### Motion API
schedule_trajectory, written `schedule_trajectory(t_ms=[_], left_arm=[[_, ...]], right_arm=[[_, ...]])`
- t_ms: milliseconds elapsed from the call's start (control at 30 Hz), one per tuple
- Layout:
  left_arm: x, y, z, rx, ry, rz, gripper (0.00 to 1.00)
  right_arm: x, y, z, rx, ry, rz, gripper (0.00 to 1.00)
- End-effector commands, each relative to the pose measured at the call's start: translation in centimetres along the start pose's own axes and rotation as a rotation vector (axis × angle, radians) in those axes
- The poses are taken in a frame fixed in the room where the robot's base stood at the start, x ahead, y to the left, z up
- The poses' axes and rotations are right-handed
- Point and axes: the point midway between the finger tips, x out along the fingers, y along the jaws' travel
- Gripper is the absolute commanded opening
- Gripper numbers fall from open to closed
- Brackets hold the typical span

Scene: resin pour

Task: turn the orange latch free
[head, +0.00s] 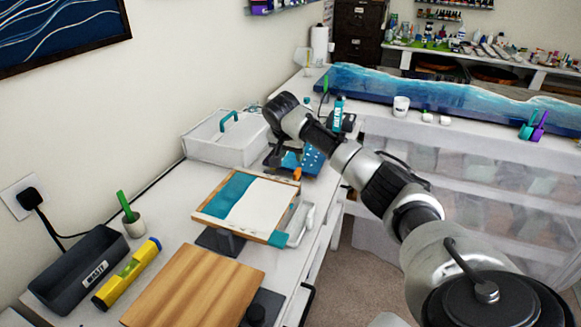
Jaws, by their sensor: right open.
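The orange latch (297,174) is a small bright piece near the far right corner of a wood-edged panel (215,220) with a teal and white surface. My right arm reaches in from the lower right and bends down at the far end of the bench. My right gripper (284,162) is open and points down just behind and left of the latch. Its fingers are small and dark here, and I cannot tell whether they touch the latch. My left gripper is not in view.
A white box with a teal handle (225,138) stands left of my right gripper. A blue dotted piece (313,158) lies to its right. A wooden board (195,290), yellow level (127,273) and black waste bin (80,270) are nearer. A long blue resin slab (450,100) lies behind.

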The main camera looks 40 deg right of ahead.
Motion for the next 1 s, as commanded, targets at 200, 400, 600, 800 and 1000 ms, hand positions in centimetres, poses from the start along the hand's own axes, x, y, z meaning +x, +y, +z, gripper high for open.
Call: schedule_trajectory(t_ms=[200,400,600,800,1000], left_arm=[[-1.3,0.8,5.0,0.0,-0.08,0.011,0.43],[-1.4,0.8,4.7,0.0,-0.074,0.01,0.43],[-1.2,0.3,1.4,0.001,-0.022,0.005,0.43],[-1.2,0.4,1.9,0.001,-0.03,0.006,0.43],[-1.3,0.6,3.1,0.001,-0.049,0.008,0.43]], right_arm=[[4.1,0.1,0.0,-0.001,-0.003,0.005,0.43],[7.7,0.1,0.1,-0.001,-0.002,0.002,0.43],[9.3,0.1,0.0,-0.002,0.0,0.002,0.43],[9.7,0.1,0.0,-0.003,0.001,0.0,0.43],[9.7,0.1,0.0,-0.003,0.001,0.0,0.36]])
